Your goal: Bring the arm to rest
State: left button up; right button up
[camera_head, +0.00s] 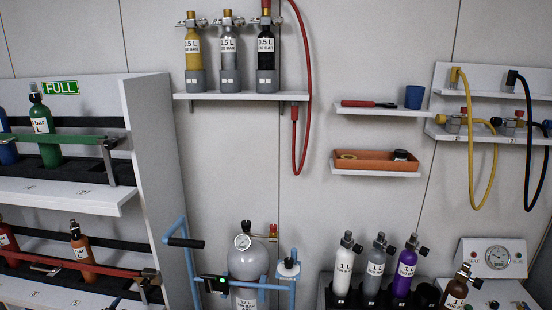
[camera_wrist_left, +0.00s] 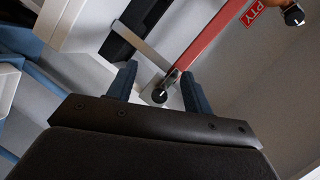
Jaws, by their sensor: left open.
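My left gripper (camera_wrist_left: 160,84) shows in the left wrist view with its two blue fingers apart and nothing between them. Beyond the fingertips is the end of a red bar (camera_wrist_left: 213,40) with a round black knob (camera_wrist_left: 159,96). The knob appears in the gap between the fingers; I cannot tell how far off it is. Neither gripper shows in the head view.
The head view shows a rack marked FULL (camera_head: 60,87) at left with several bottles. A shelf (camera_head: 240,96) holds three small cylinders. A large grey cylinder (camera_head: 247,262) stands in a blue-framed cart (camera_head: 188,262). Yellow (camera_head: 470,150) and black hoses (camera_head: 529,150) hang at right.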

pick_arm(q)
jog(key=s+d+r+n+g+h+p, duration=0.1)
jog(key=s+d+r+n+g+p, duration=0.2)
jog(key=s+d, duration=0.95)
jog(key=s+d+r+n+g+h, duration=0.15)
jog(key=s+d+r+g, duration=0.3)
jog(key=s+d, duration=0.75)
jog(key=s+d+r+n+g+h+p, duration=0.1)
jog(key=s+d+r+n+g+p, duration=0.2)
jog(key=s+d, duration=0.95)
jog(key=s+d+n+g+h+p, duration=0.1)
jog(key=s+d+g, duration=0.1)
jog(key=s+d, duration=0.4)
jog(key=s, duration=0.3)
jog(key=shift+d+f, duration=0.25)
jog(key=shift+f, duration=0.15)
jog(key=shift+w, duration=0.1)
jog(key=c, duration=0.3)
jog(key=shift+a, duration=0.15)
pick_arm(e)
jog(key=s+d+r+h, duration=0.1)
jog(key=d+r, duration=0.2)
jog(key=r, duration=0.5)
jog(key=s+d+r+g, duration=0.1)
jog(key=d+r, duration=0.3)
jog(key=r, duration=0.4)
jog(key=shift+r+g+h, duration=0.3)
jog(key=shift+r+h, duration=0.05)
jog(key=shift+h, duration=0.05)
